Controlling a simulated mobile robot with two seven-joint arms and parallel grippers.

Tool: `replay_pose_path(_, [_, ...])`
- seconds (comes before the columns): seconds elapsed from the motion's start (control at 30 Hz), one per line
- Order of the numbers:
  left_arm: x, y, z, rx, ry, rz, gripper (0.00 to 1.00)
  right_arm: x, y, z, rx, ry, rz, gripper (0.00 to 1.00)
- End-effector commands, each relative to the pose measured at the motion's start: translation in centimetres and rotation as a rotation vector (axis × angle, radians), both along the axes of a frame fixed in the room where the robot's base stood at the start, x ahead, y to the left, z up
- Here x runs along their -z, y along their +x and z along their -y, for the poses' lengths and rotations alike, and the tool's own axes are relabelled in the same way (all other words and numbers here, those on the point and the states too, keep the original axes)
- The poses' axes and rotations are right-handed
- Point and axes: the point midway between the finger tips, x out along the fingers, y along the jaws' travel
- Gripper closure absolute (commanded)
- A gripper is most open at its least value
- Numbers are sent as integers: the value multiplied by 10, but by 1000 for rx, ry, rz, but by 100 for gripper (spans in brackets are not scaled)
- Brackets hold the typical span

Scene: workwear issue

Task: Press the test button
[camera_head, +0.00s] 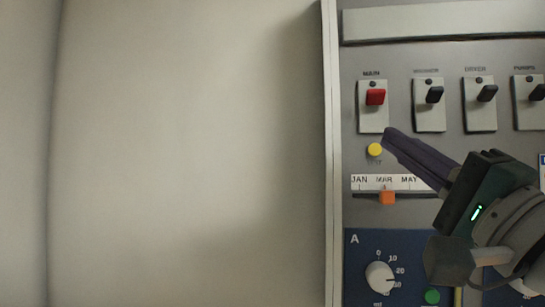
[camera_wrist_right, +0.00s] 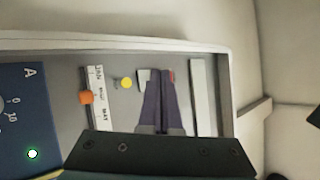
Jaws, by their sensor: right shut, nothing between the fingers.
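The test button is a round yellow button (camera_head: 374,150) on the grey panel, below the MAIN switch and above the month slider. It also shows in the right wrist view (camera_wrist_right: 126,83), just left of my fingers. The label under it is too small to read in full. My right gripper (camera_head: 390,135) is shut and empty. Its purple fingertips are just right of and slightly above the yellow button in the head view. I cannot tell whether they touch the panel. In the right wrist view the closed fingers (camera_wrist_right: 160,75) overlap the MAIN switch plate. My left gripper is not in view.
A red MAIN switch (camera_head: 375,97) and several black switches (camera_head: 434,95) line the upper panel. An orange slider (camera_head: 387,198) sits below the button. A blue section with a white dial (camera_head: 380,277) and a green button (camera_head: 432,297) is lower. A plain wall (camera_head: 190,150) fills the left.

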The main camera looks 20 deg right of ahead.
Motion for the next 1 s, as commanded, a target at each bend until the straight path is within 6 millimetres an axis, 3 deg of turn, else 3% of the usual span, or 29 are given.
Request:
replay_pose_path(0.43, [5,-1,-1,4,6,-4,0,1,7,4,0,-4,1,100])
replay_pose_path(1.0, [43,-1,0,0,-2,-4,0,3,67,41,1,-5,1,100])
